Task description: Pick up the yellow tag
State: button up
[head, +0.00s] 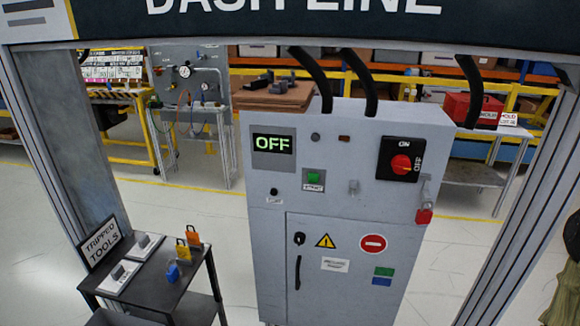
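The yellow tag (182,252) stands on the right part of a small dark cart (158,293) at the lower left. It has a dark loop on top. An orange tag (193,238) of similar shape stands just behind it to the right. A blue padlock-like piece (172,273) is in front of the yellow tag, a little to the left. My gripper is not in view.
A grey cabinet (262,226) with an "OFF" display stands right of the cart. A metal frame post (72,150) rises behind the cart. Floor between cart and cabinet is clear.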

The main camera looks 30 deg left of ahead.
aim_at(183, 251)
jog(key=u, duration=1.65)
jog(key=k, duration=0.9)
jog(key=u, duration=0.75)
jog(key=i, duration=1.75)
jog(key=z, duration=1.75)
